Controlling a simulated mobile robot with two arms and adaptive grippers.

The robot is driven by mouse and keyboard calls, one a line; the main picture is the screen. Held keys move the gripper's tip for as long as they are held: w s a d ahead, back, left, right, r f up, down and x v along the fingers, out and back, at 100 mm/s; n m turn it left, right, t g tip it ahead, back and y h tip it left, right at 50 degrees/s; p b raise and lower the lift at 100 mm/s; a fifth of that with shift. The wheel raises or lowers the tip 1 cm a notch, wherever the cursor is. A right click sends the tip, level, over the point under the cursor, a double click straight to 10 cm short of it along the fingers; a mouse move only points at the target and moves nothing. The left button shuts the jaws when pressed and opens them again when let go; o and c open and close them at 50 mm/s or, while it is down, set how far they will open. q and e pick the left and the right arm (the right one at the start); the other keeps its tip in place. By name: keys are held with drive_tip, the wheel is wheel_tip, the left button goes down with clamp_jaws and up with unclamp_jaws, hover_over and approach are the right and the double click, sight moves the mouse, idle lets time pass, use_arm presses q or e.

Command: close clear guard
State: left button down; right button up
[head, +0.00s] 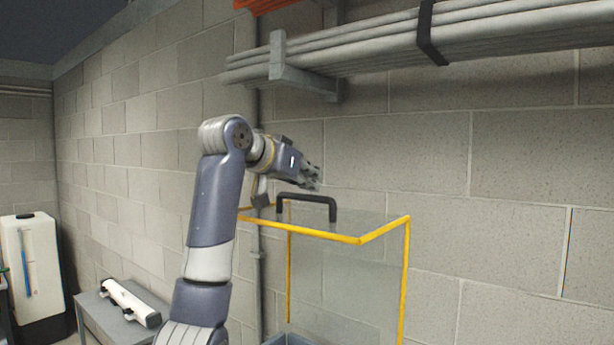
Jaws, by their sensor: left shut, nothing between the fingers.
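The clear guard (345,280) is a see-through box with yellow edges, standing in front of the block wall. Its top panel looks roughly level. My left gripper (316,182) is shut and empty, just above and behind the handle as seen here. I cannot tell whether it touches the handle. My left arm hides the guard's left part. My right gripper is out of view.
Grey pipes (480,40) on a bracket (300,75) run along the wall above the guard. A small table (95,318) at lower left carries a white device (130,300). A white cabinet (35,265) stands at far left. The wall right of the guard is bare.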

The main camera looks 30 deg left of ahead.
use_arm(q)
drive_tip(key=shift+s+a, duration=0.15)
drive_tip(key=shift+s, duration=0.35)
drive_tip(key=shift+s+f, duration=0.15)
drive_tip(key=shift+s, duration=0.15)
drive_tip(key=shift+w+f, duration=0.15)
drive_tip(key=shift+w, duration=0.05)
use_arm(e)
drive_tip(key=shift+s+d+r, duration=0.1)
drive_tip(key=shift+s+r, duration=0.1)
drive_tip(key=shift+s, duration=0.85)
use_arm(q)
drive_tip(key=shift+s, duration=0.1)
